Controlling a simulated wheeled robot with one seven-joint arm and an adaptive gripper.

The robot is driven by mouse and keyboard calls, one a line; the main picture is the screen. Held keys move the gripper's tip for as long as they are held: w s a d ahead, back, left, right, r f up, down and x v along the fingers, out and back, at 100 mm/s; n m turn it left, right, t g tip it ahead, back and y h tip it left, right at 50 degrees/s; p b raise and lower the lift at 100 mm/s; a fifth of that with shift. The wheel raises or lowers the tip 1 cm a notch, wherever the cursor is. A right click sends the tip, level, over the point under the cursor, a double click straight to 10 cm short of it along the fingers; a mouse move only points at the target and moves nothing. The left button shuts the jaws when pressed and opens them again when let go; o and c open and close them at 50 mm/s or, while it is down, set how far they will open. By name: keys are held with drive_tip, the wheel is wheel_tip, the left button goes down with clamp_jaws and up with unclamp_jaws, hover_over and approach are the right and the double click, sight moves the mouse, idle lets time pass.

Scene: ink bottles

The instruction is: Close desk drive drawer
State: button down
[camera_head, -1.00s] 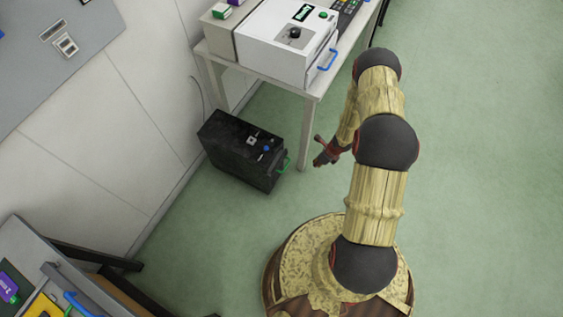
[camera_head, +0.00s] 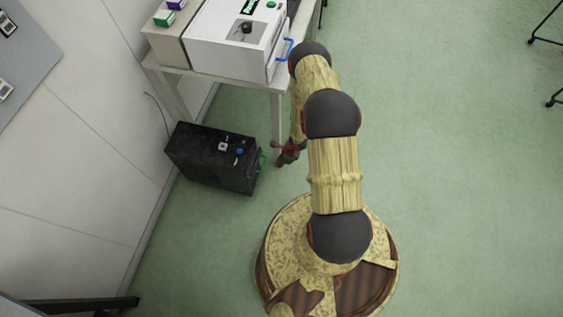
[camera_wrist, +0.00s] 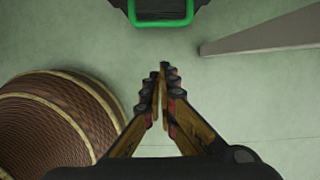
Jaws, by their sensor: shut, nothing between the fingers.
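The desk drive looks to be the black box (camera_head: 208,157) on the floor, with a blue button and a white-marked switch on top. Its green handle (camera_head: 262,164) is on the right end, and also shows at the top of the wrist view (camera_wrist: 161,21). I cannot tell how far any drawer stands out. My gripper (camera_head: 287,150) is just right of the green handle in the head view. In the wrist view my gripper (camera_wrist: 162,70) is shut and empty, its tips pointing towards the handle with a gap of green floor between.
A light table (camera_head: 160,67) carrying a white machine (camera_head: 236,42) with a blue handle stands behind the box. Its front leg (camera_head: 277,125) is close to my gripper, and a leg also shows at the right of the wrist view (camera_wrist: 265,36). The floor (camera_head: 460,170) to the right is clear.

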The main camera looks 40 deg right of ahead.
drive_tip(key=w+a+f+b, duration=0.2)
drive_tip(key=w+a+f, duration=0.1)
drive_tip(key=f, duration=0.1)
drive_tip(key=shift+w, duration=0.4)
drive_tip(key=shift+w+a+f+b, duration=0.1)
drive_tip(key=shift+w+a+b, duration=0.25)
drive_tip(key=shift+w+a, duration=0.6)
drive_tip(key=shift+d, duration=0.15)
drive_tip(key=s+d+r+p, duration=0.3)
drive_tip(key=s+d+r, duration=0.1)
drive_tip(key=r, duration=0.6)
drive_tip(key=shift+s+r+p, duration=0.2)
drive_tip(key=shift+s+p, duration=0.2)
drive_tip(key=shift+s, duration=0.2)
